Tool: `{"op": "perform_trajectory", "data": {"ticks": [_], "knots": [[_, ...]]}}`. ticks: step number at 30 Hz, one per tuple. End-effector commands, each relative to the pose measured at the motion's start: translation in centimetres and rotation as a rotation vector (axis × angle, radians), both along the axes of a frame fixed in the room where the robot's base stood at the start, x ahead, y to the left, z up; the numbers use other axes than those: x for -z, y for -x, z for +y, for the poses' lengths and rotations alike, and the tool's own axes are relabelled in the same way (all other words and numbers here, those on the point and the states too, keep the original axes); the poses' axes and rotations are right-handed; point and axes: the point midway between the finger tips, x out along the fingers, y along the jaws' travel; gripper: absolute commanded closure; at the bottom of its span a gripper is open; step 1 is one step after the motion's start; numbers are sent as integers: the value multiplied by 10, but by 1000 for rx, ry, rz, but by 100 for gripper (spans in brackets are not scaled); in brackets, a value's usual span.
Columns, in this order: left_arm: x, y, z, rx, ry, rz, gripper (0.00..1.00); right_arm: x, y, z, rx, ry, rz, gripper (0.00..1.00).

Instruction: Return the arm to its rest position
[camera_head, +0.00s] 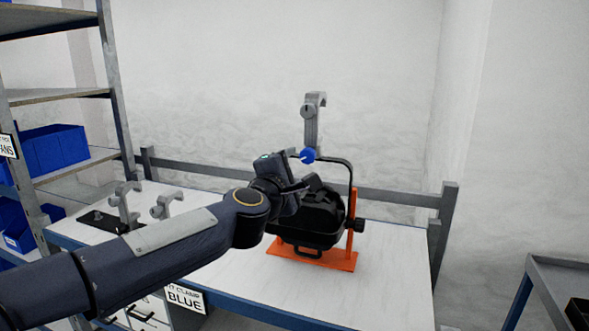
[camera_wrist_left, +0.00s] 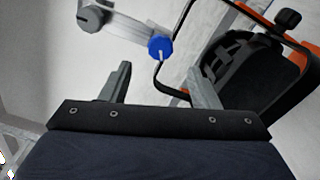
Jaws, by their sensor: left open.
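My left arm reaches in from the left in the head view, and its gripper (camera_head: 303,171) is close to the black par can (camera_head: 310,218). The par can sits on an orange stand (camera_head: 335,258) on the table. A grey hook clamp (camera_head: 312,125) with a blue knob (camera_head: 308,155) stands upright at the top of the can's black yoke (camera_head: 345,172). The blue knob (camera_wrist_left: 160,47) lies just beyond the fingers, and the can (camera_wrist_left: 250,75) is at right. My right gripper is not in view.
The white table (camera_head: 390,270) has a rear rail (camera_head: 400,197). More grey clamps (camera_head: 165,203) stand at its left on a black mat (camera_head: 100,222). A shelf with blue bins (camera_head: 55,147) is at left. A grey cart (camera_head: 560,285) is at right.

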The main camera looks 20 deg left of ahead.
Motion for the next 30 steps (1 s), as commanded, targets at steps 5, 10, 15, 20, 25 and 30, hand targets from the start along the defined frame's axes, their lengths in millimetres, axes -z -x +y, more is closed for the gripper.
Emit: {"op": "perform_trajectory", "data": {"ticks": [5,10,15,20,25,30], "knots": [[-1,1,0,2,-5,0,44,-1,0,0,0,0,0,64],[-8,37,-5,112,-210,13,44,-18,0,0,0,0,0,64],[35,139,-15,404,-708,130,44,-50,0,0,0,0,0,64],[107,236,-11,677,-1054,295,44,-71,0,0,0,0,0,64],[164,313,-2,900,-1249,435,44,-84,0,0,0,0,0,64],[190,348,3,1009,-1320,503,44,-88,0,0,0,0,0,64]]}}
